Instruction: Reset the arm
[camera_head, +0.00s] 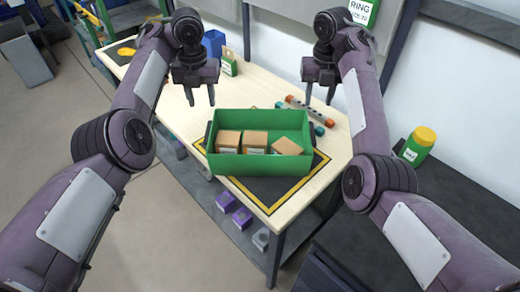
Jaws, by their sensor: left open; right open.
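My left gripper (201,97) is open and empty. It hangs fingers down over the table, to the upper left of the green bin. My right gripper (319,97) is open and empty. It also points down, above and to the right of the bin, near a bar with orange ends. Neither gripper touches anything that I can see. Both arms reach forward from the bottom corners, one on each side of the picture.
The green bin (262,165) holds several brown boxes (255,139) on a black and yellow mat (318,163). An orange-ended bar (305,109) lies behind it on the light table (175,110). A yellow-lidded green jar (418,146) stands on a dark surface at right. Purple boxes (241,217) sit below.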

